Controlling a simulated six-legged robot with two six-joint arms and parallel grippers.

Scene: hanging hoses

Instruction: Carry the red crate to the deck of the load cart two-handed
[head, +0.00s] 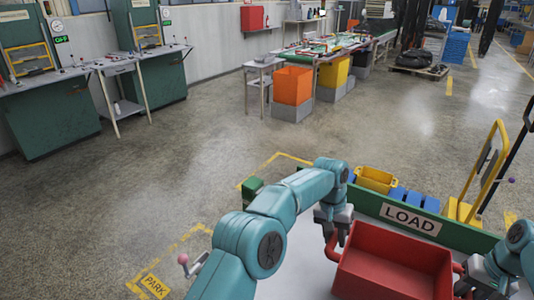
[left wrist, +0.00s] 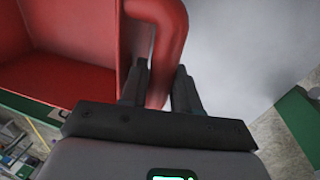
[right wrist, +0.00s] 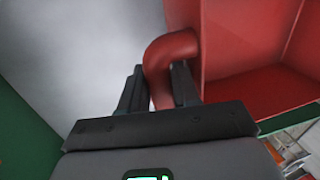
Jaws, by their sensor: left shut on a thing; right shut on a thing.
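The red crate (head: 392,262) is at the lower right of the head view, open at the top, with a tube handle on each side. My left gripper (head: 332,225) is shut on the crate's left handle; the left wrist view shows the red handle (left wrist: 162,75) between the two fingers. My right gripper (head: 468,285) is shut on the right handle, which shows between its fingers in the right wrist view (right wrist: 165,75). The load cart (head: 430,229) has a green edge with a LOAD sign and a pale deck (head: 308,262). The crate is over the deck; whether it touches cannot be told.
A yellow bin (head: 377,180) and blue boxes (head: 415,200) stand behind the LOAD edge. A yellow cart handle (head: 489,165) rises at the right. An orange bin (head: 292,86) stands by the far table. The floor at left is clear, with a PARK marking (head: 154,286).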

